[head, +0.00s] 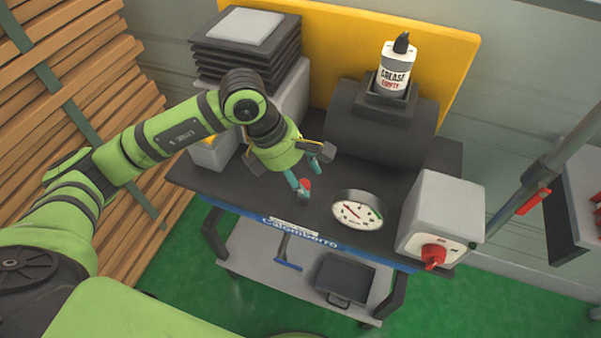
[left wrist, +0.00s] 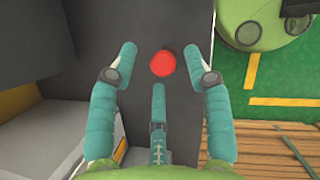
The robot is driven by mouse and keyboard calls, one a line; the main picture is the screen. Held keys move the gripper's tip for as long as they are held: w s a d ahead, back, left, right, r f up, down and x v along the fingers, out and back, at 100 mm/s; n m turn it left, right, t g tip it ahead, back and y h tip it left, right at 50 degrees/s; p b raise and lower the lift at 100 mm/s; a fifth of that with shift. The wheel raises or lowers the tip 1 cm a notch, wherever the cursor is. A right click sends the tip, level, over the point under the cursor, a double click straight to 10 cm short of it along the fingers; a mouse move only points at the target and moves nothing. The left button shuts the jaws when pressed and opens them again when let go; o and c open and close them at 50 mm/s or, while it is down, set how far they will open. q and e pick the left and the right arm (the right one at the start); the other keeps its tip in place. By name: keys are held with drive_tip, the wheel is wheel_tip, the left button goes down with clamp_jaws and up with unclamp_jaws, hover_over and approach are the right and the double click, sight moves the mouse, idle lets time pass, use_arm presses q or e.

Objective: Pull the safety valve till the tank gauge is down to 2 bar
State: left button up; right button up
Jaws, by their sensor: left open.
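The red safety valve knob (head: 305,184) stands on the dark bench top, left of the round white tank gauge (head: 357,211). The gauge has a red needle toward its left side and a green mark at right; its numbers are too small to read. My left gripper (head: 311,176) is open, its teal fingers close around the knob. In the left wrist view the red knob (left wrist: 163,63) lies between the tips of the two side fingers, with a gap to each; a third teal finger (left wrist: 158,122) is below it. My right gripper is not in view.
A dark tank (head: 375,135) with a grease bottle (head: 397,68) stands behind the gauge. A grey box (head: 447,205) with a red rotary switch (head: 433,254) is at right. A dark stack (head: 240,50) stands back left. The lower shelf (head: 250,252) holds a black tray (head: 345,279).

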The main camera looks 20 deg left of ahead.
use_arm(q)
drive_tip(key=shift+a+r, duration=0.1)
drive_tip(key=shift+a+r, duration=0.15)
drive_tip(key=shift+r, duration=0.2)
drive_tip(key=v, duration=1.1)
